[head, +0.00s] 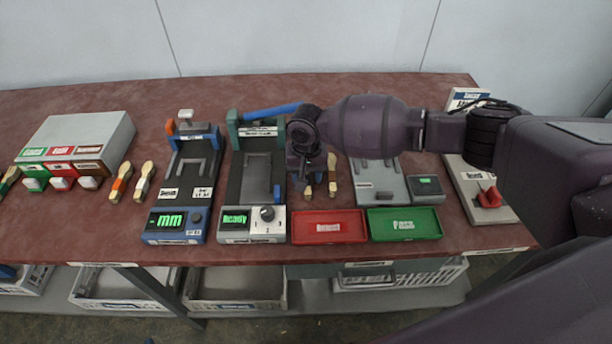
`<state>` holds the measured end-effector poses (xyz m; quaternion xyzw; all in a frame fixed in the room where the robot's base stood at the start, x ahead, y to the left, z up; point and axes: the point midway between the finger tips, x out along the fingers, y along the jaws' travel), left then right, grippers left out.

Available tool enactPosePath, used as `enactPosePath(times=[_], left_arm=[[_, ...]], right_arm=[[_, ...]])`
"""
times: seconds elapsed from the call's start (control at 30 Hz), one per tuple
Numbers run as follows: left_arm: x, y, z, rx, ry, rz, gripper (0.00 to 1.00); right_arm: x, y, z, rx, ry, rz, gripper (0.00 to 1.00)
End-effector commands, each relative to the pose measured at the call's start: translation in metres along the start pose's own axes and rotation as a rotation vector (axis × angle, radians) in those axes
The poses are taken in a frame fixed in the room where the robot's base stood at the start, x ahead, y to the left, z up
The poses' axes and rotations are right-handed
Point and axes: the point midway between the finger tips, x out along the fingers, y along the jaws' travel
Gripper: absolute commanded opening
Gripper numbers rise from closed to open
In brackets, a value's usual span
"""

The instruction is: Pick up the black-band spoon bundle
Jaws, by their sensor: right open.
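Two wooden spoon bundles lie side by side at the middle of the table, between the green-and-grey press and the grey scale. The right one (332,178) shows a dark band around its middle. The left one (308,191) is mostly hidden under my right gripper, and I cannot tell its band colour clearly. My right gripper (304,178) comes in from the right and points down over the left bundle. It is open, and I cannot see whether its fingers touch the bundle. My left gripper is not in view.
A red tray (328,237) and a green tray (405,234) stand at the front edge. A green-and-grey press (237,215) with a blue lever is close left. A grey scale (375,190) is close right. Bundles with orange (120,183) and pale (144,183) bands lie further left.

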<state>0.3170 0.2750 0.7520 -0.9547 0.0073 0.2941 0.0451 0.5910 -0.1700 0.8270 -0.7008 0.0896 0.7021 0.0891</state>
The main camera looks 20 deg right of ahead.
Motion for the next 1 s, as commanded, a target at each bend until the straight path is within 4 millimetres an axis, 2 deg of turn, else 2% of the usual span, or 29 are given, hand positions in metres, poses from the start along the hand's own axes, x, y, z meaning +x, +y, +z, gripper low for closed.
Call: enactPosePath(times=[0.17,0.47,0.83,1.0], left_arm=[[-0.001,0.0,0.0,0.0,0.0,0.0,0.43],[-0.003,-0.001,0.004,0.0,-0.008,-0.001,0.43],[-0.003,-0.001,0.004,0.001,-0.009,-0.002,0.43],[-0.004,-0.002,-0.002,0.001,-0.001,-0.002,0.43]], right_arm=[[-0.001,0.0,0.0,0.0,0.001,0.0,0.46],[-0.001,0.0,0.0,0.0,0.001,0.0,0.0],[-0.002,0.0,0.0,0.0,0.001,-0.001,0.0],[-0.018,0.0,-0.001,0.001,0.004,-0.002,0.0]])
